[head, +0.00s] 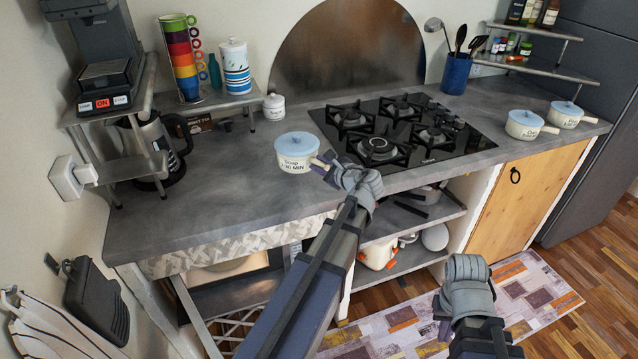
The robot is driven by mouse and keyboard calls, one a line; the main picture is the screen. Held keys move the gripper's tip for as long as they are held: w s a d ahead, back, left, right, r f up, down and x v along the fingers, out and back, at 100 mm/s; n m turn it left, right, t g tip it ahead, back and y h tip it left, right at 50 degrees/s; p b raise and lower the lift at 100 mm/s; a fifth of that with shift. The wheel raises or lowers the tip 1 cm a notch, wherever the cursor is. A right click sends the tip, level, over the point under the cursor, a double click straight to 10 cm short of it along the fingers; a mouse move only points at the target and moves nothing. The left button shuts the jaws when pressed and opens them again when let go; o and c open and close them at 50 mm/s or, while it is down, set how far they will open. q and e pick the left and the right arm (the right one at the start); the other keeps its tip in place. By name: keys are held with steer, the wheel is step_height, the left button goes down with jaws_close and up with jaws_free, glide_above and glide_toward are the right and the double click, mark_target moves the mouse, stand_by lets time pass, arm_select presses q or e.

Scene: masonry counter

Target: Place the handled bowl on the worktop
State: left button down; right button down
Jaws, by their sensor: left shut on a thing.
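The handled bowl (296,157) is cream with dark lettering and a pale blue lid, and shows upright over the grey worktop (225,190), left of the hob. Whether its base touches the worktop is hard to tell from this angle. My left gripper (328,164) is shut on the bowl's handle at its right side; the fingertips partly cover the handle. My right gripper (467,270) is over the floor in front of the counter, away from the bowl, with no object visible in it; its fingertips are hidden.
A black gas hob (400,130) lies right of the bowl. Two similar lidded bowls (524,123) (565,113) stand at the worktop's right end. A small white jar (274,106) and a coffee jug (158,145) stand behind and left. The worktop left of the bowl is clear.

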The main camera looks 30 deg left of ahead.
arm_select(q)
step_height(320, 180, down, 4)
steer(key=b, duration=0.3)
steer(key=shift+b, duration=0.35)
steer(key=shift+r, duration=0.15)
steer(key=c, duration=0.7)
jaws_free()
